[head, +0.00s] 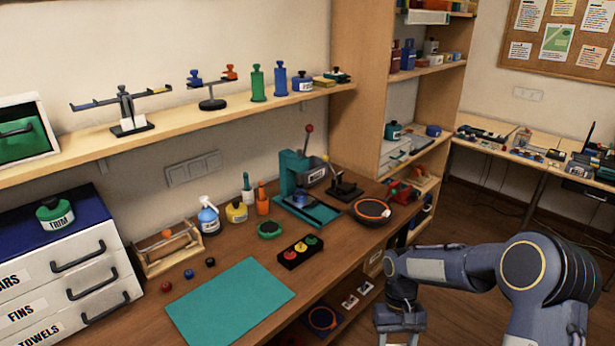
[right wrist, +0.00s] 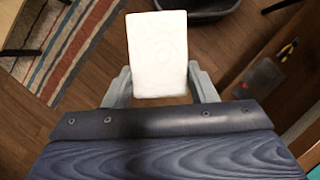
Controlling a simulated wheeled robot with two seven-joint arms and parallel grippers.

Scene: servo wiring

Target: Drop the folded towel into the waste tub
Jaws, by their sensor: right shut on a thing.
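The folded towel (right wrist: 158,50) is a white block with rounded corners in the right wrist view. My right gripper (right wrist: 162,82) is shut on its near part, with a finger on each side, and holds it above the wooden floor. A dark tub (right wrist: 215,14), which looks like the waste tub, stands on the floor at the top edge of the right wrist view; only part of it shows, beyond the towel. In the head view, my right gripper (head: 400,322) is at the bottom edge, its fingertips cut off. My left gripper is not in view.
A striped rug (right wrist: 68,45) lies on the floor at left in the right wrist view. The workbench (head: 225,245) holds a teal mat (head: 230,301), a teal press (head: 297,180) and several bottles. White drawers (head: 75,285) stand at left.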

